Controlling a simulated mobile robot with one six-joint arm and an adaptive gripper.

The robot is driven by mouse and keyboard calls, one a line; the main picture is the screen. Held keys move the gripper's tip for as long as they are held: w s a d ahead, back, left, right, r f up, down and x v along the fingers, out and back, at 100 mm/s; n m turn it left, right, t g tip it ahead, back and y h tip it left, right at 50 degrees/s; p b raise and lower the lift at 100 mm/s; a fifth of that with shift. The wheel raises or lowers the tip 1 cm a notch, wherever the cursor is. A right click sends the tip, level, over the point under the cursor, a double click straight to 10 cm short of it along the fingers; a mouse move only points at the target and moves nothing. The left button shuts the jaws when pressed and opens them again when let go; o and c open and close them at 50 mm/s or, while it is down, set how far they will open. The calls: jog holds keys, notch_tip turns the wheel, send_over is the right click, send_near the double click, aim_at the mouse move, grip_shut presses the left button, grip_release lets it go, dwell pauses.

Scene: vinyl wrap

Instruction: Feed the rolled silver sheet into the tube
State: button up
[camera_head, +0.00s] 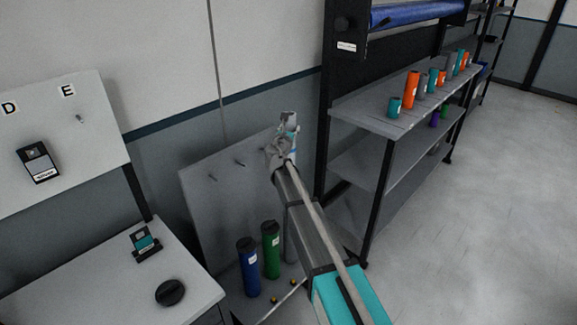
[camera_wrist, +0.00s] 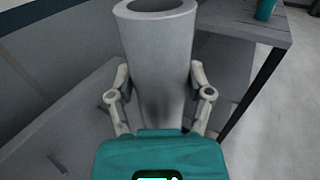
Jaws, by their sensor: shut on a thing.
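My gripper (camera_head: 279,152) is shut on the rolled silver sheet (camera_head: 289,121), near the pegged board. In the wrist view the roll (camera_wrist: 157,40) is a pale grey hollow cylinder, standing roughly upright between the two fingers (camera_wrist: 160,88). Its open upper end faces the camera, and its lower end is hidden behind my gripper. A pale grey tube (camera_head: 290,240) stands low beside a green tube (camera_head: 270,250), partly covered by my arm. I cannot tell whether its top is open. The roll is held well above it.
A blue tube (camera_head: 248,267) stands left of the green one; both have dark caps. The pegged board (camera_head: 215,185) is behind them. A rack shelf (camera_head: 350,108) with several small coloured cylinders stands to the right. A white table (camera_head: 90,290) is at left.

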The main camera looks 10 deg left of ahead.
aim_at(291, 158)
jog(key=f+y+b, duration=0.1)
jog(key=f+b, duration=0.2)
jog(key=f, duration=0.1)
jog(key=f+n+b, duration=0.1)
jog(key=f+b, duration=0.3)
jog(key=f+y+b, duration=0.1)
jog(key=f+b, duration=0.3)
jog(key=shift+s+d+f+n+y, duration=0.1)
jog(key=shift+d+f+n+y, duration=0.2)
jog(key=shift+d, duration=0.1)
jog(key=shift+f+b, duration=2.7)
jog(key=shift+b, duration=0.15)
jog(key=shift+s, duration=0.15)
jog(key=shift+f, duration=0.1)
notch_tip(291, 158, down, 10)
jog(key=b, duration=1)
dwell(0.8)
